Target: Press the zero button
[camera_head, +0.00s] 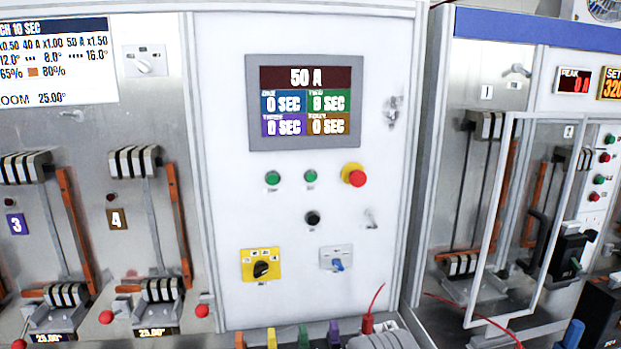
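The white control panel (225,215) fills the middle of the view. Its screen (305,103) reads 50 A on top, with timer boxes below that show 0 SEC. Under the screen are two green buttons, the left one (272,178) and the right one (311,176), and a red mushroom button (356,175) on a yellow collar. A black button (312,218) sits below the green ones. The labels are too small to read, so I cannot tell which is the zero button. Nothing covers these buttons. My gripper is not in view.
A yellow rotary switch (261,266) and a blue-knobbed switch (336,258) sit low on the panel. Coloured terminals, one of them red (367,323), line its bottom edge. Breaker stations numbered 3 and 4 (117,218) stand left. A framed clear door (497,215) stands right.

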